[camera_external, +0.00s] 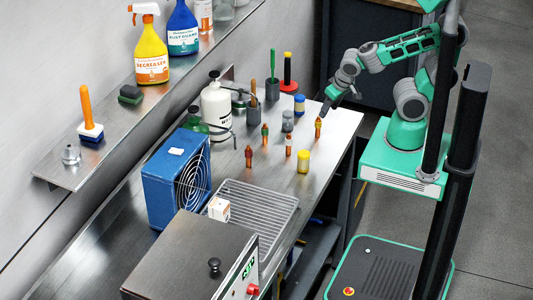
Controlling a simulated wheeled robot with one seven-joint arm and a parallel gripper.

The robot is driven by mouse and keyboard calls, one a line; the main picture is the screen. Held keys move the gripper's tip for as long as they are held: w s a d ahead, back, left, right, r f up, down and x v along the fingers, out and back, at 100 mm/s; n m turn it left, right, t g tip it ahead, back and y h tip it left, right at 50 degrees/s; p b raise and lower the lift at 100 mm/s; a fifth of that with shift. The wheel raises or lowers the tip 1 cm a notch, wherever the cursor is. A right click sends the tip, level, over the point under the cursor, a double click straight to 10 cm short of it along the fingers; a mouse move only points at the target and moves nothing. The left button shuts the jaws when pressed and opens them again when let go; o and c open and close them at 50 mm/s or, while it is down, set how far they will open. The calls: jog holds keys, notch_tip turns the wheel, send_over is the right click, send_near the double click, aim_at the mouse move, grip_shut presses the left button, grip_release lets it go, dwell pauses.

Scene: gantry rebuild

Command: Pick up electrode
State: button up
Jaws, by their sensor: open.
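Several small slim copper-orange pieces stand upright on the metal bench (335,150), and I cannot tell for sure which one is the electrode. One slim orange piece (318,128) stands near the right edge, closest to my gripper. Another with a green top (265,135) stands left of it. An orange-brown one (249,157) and one with a pale middle (288,146) stand nearer the camera.
Small jars (303,161) stand among the pieces. A white bottle (215,108), a blue fan box (178,180), a wire rack (262,203) and a metal box (190,255) fill the left and front. A wall shelf (120,125) holds spray bottles. Bench space right of the yellow jar is clear.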

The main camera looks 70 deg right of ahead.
aim_at(321, 122)
jog(key=f+h+b, duration=0.1)
jog(key=f, duration=0.2)
jog(key=s+d+f+m+t+h+b, duration=0.1)
jog(key=f, duration=0.2)
jog(key=d+f+h+b, duration=0.1)
jog(key=f, duration=0.3)
jog(key=shift+s+f+m+h, duration=0.1)
jog(key=shift+s+m+h, duration=0.2)
jog(key=shift+s+m, duration=0.1)
jog(key=shift+w+d+f+t+h+b, duration=0.25)
jog(key=shift+t+b, duration=0.15)
jog(key=shift+t, duration=0.2)
jog(key=shift+w+d+f+t+h+b, duration=0.15)
jog(key=shift+d+f+t+h+b, duration=0.15)
jog(key=shift+t, duration=0.3)
jog(key=w+t, duration=0.1)
jog(key=r+t+b, duration=0.1)
jog(key=t, duration=0.1)
jog(key=shift+w+a+r, duration=0.15)
jog(key=shift+w+r, duration=0.05)
jog(key=shift+w, duration=0.2)
jog(key=shift+w+r+t, duration=0.4)
jog(key=shift+t, duration=0.3)
jog(key=shift+x, duration=1.65)
jog(key=x, duration=0.4)
jog(key=shift+w+a+f, duration=0.1)
jog(key=shift+w, duration=0.05)
grip_shut()
